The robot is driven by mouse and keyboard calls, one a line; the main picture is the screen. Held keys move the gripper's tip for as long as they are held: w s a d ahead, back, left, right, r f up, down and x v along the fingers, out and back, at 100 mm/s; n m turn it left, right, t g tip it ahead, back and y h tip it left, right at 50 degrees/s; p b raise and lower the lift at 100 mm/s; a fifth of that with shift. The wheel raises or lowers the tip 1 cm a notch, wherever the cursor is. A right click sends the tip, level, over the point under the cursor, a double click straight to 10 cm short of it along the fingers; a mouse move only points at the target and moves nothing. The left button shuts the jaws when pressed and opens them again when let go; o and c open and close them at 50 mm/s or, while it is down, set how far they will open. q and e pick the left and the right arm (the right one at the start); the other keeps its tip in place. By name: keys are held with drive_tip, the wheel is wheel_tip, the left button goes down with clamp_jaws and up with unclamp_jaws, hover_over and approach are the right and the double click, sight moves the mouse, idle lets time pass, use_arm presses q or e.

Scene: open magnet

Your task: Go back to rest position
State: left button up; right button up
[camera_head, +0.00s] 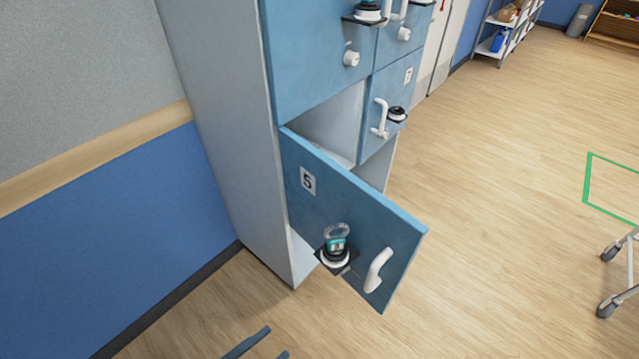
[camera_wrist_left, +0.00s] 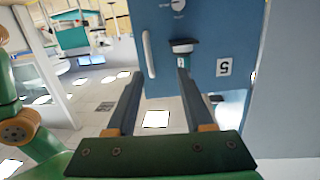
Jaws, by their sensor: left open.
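The blue locker door numbered 5 (camera_head: 350,215) stands swung open from the grey cabinet in the head view. It has a white handle (camera_head: 377,270) and a black-and-white lock with a teal part (camera_head: 336,250). My left gripper (camera_head: 276,342) shows only as two dark fingertips at the bottom edge, below the door and apart from it. In the left wrist view the gripper (camera_wrist_left: 160,74) is open, with nothing between its fingers. The door (camera_wrist_left: 215,40), its handle (camera_wrist_left: 148,55) and its lock (camera_wrist_left: 183,47) lie beyond the fingers. My right gripper is out of view.
The cabinet side (camera_head: 225,130) and a blue-and-grey wall (camera_head: 110,240) bound the left. Other locker doors (camera_head: 320,50) above are shut. A wheeled cart (camera_head: 625,270) stands at the right edge near a green floor outline (camera_head: 587,180). The wooden floor (camera_head: 490,230) between is clear.

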use_arm(q)
drive_tip(key=w+a+f+n+g+y, duration=0.15)
drive_tip(key=a+f+y, duration=0.25)
drive_tip(key=f, duration=0.4)
drive_tip(key=w+a+f+n+y, duration=0.15)
drive_tip(key=a+f+y, duration=0.3)
drive_tip(key=f, duration=0.45)
drive_tip(key=s+a+f+n+g+y, duration=0.3)
drive_tip(key=s+f+g, duration=0.1)
drive_tip(key=s+f, duration=0.4)
drive_tip(key=s+d+f+n+g, duration=0.1)
drive_tip(key=s+f+g, duration=0.3)
drive_tip(key=s, duration=0.5)
drive_tip(key=shift+s+d+f+n+g+y, duration=0.35)
drive_tip(key=shift+d+f+y, duration=0.1)
drive_tip(key=shift+d+f, duration=0.45)
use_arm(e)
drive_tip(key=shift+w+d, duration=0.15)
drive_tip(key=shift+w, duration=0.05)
use_arm(q)
drive_tip(key=shift+a, duration=0.1)
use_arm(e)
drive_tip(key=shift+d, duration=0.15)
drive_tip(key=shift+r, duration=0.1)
